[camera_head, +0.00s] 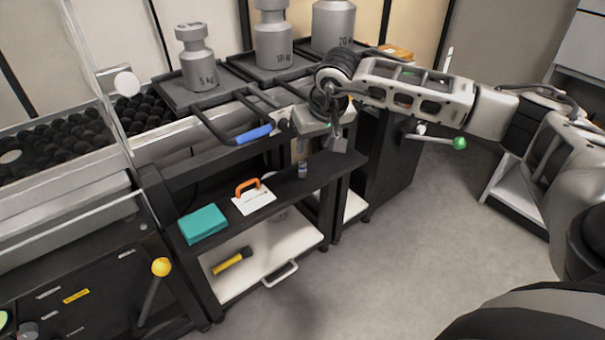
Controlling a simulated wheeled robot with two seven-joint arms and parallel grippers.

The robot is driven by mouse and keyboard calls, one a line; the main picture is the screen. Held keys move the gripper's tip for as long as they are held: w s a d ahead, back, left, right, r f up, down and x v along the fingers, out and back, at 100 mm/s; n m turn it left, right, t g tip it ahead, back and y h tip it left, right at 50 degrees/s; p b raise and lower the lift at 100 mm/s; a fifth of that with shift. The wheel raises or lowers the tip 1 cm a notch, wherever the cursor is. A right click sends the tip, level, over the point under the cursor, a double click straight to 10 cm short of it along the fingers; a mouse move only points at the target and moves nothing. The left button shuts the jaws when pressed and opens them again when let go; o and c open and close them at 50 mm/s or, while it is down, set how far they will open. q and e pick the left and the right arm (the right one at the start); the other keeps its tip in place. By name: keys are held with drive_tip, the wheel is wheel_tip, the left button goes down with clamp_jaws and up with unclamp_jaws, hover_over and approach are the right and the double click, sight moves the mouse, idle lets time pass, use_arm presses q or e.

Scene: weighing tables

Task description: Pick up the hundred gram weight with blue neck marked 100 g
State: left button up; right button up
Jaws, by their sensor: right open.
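A small grey weight (302,171), with what looks like a bluish neck, stands upright on the dark shelf below the large weights. It is too small for me to read any mark on it. My right gripper (336,143) hangs down from the arm that comes in from the right. It is open and empty, above and to the right of the small weight, and apart from it. My left gripper is out of view.
A teal box (203,224) and a white board with an orange handle (253,203) lie on the same shelf, left of the weight. Large weights marked 5 kg (198,66) and 10 kg (272,42) stand above. A blue-gripped handle (253,134) juts out above the shelf.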

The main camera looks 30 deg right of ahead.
sight(303, 164)
drive_tip(key=x, duration=0.4)
drive_tip(key=shift+a+f+b, duration=0.1)
drive_tip(key=shift+f+b, duration=0.05)
drive_tip(key=shift+b, duration=0.25)
drive_tip(key=b+x, duration=0.1)
drive_tip(key=x, duration=0.3)
drive_tip(key=shift+w+a+f+b, duration=0.1)
drive_tip(key=shift+w+b, duration=0.25)
drive_tip(key=shift+w, duration=0.15)
drive_tip(key=shift+w+f, duration=0.15)
drive_tip(key=shift+f, duration=0.2)
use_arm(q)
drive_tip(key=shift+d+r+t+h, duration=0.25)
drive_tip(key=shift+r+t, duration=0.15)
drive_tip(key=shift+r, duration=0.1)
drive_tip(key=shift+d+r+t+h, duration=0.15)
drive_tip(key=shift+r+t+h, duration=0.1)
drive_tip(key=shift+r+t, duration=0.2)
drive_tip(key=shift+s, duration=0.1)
use_arm(e)
clamp_jaws()
